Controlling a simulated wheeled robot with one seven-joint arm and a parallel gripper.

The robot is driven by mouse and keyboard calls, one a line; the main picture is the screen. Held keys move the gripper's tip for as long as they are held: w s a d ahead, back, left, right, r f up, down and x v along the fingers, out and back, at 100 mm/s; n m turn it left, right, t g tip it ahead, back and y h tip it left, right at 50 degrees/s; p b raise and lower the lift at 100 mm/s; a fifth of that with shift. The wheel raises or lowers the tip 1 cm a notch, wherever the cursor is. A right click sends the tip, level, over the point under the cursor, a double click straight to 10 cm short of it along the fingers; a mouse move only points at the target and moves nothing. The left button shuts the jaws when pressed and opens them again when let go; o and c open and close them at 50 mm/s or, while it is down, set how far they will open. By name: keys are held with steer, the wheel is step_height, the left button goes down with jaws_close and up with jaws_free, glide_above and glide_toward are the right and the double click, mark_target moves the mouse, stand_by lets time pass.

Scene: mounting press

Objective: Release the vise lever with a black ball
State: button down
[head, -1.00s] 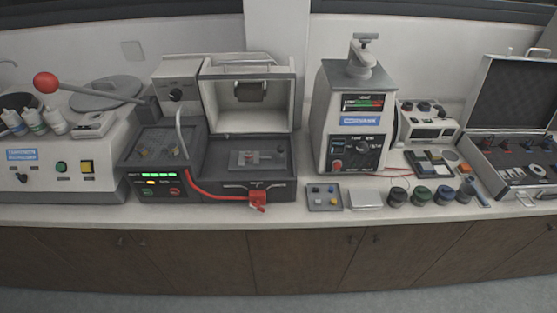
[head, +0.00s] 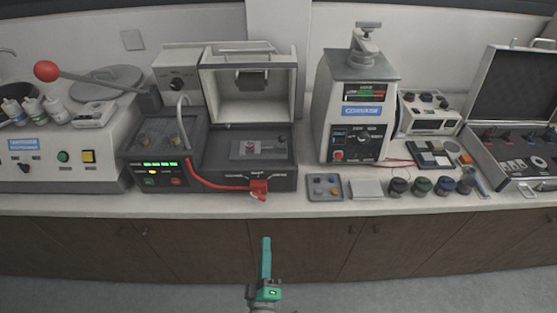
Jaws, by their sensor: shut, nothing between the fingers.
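The open cutting machine (head: 247,184) stands in the middle of the bench with its hood raised. A lever with a black ball cannot be made out at this size. A lever with a red ball (head: 46,71) sticks out to the left of the machine. My gripper (head: 266,240) has teal fingers, shut and empty. It appears at the bottom centre, in front of the cabinets and apart from the machine.
A red handle (head: 259,187) and red hose sit at the machine's front edge. The mounting press (head: 352,115) stands to the right. A small grey tray (head: 325,187), several dark jars and an open case (head: 510,150) line the bench. Floor in front is clear.

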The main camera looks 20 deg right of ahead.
mark_target(282, 141)
steer(key=w+d+r+n+t+h, duration=0.1)
steer(key=w+d+r+t+h, duration=0.1)
steer(key=w+d+r+h, duration=0.2)
steer(key=w+r, duration=0.3)
steer(key=r, duration=0.4)
steer(key=shift+w+r+n+h, duration=0.3)
steer(key=shift+w+n+h, duration=0.05)
steer(key=shift+n+h, duration=0.05)
steer(key=x, duration=1.4)
steer(key=shift+r, duration=0.15)
